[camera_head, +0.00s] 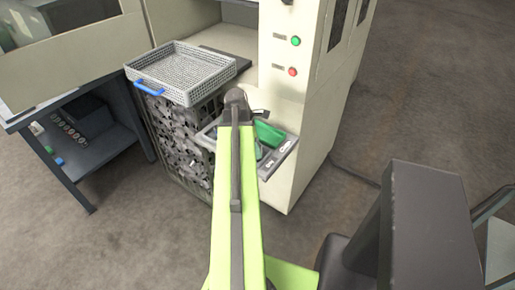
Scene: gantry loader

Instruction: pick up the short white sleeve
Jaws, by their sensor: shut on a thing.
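My green arm reaches forward to the tray shelf on the machine front. I cannot make out the short white sleeve in this view. The grey shelf (277,164) holds a green piece (268,134) and small pale or metallic items, too small to tell apart.
A wire basket (190,70) with a blue handle (148,87) sits on a dark crate stack (176,139) left of the shelf. The cream machine (303,110) stands behind and right. A blue-grey bench (90,150) is at left.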

